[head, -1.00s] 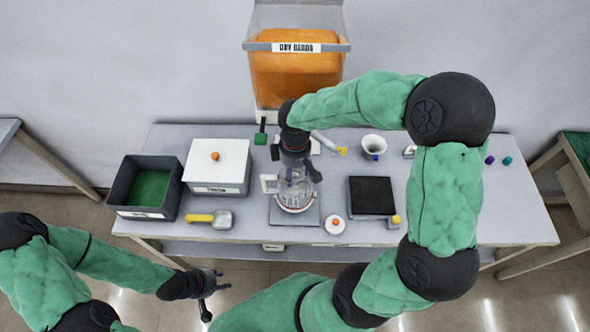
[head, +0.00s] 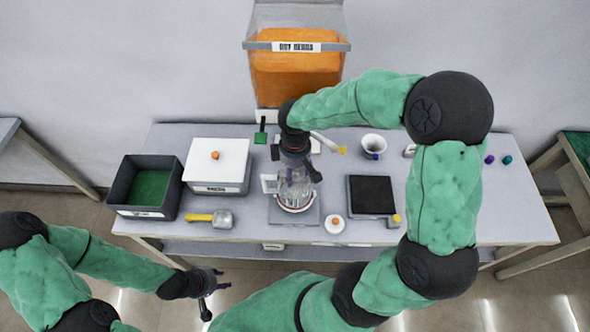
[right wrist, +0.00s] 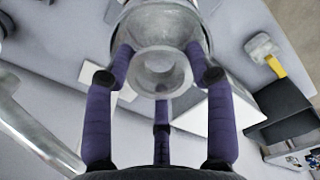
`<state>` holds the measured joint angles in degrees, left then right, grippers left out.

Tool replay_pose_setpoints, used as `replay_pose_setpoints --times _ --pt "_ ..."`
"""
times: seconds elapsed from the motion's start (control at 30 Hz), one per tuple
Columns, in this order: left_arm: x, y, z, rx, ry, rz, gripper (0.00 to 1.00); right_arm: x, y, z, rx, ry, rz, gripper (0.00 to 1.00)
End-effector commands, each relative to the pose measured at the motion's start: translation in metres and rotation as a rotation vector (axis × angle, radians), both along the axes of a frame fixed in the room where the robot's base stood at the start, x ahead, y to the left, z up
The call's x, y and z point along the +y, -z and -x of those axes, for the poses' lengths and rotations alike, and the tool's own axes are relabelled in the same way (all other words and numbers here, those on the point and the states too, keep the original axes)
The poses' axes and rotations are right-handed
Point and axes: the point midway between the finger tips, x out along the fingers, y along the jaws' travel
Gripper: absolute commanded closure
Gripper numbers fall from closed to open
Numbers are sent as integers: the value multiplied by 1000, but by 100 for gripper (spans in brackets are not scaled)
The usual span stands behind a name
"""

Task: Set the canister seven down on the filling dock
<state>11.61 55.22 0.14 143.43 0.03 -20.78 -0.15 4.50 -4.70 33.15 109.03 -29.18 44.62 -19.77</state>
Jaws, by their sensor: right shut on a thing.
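A clear canister (head: 296,187) with a handle on its left side stands upright over a grey square plate (head: 312,218), which looks like the filling dock. A pale reddish ring shows around its base. Whether its bottom touches the plate is hard to tell from above. My right gripper (head: 295,172) is shut on the canister's top from above. In the right wrist view its purple fingers (right wrist: 160,75) close around the round grey neck of the canister (right wrist: 165,25). No number is readable on it. My left gripper (head: 213,290) is open and empty, in front of the table.
A dark bin (head: 124,182) with a green floor and a white-topped box (head: 216,160) stand to the left. A yellow-handled tool (head: 212,218), a small white round item (head: 334,224) and a black-topped scale-like device (head: 371,195) lie nearby. An orange-filled hopper (head: 295,80) stands behind.

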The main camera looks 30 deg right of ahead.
Motion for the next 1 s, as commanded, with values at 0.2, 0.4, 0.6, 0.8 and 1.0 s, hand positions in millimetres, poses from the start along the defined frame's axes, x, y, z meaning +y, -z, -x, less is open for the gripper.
replay_pose_setpoints --times 0.2,0.4,0.6,0.8,1.0 --pt "0 3 0 0 0 0 60 0 4 0 0 0 0 100" --pt "0 6 0 0 0 0 60 0 8 0 0 1 0 100" --pt "0 8 0 0 0 0 60 0 11 0 0 0 0 100" --pt "0 10 0 0 0 0 60 0 14 0 0 0 0 100" --pt "0 13 0 0 0 0 60 0 18 0 0 0 0 100"
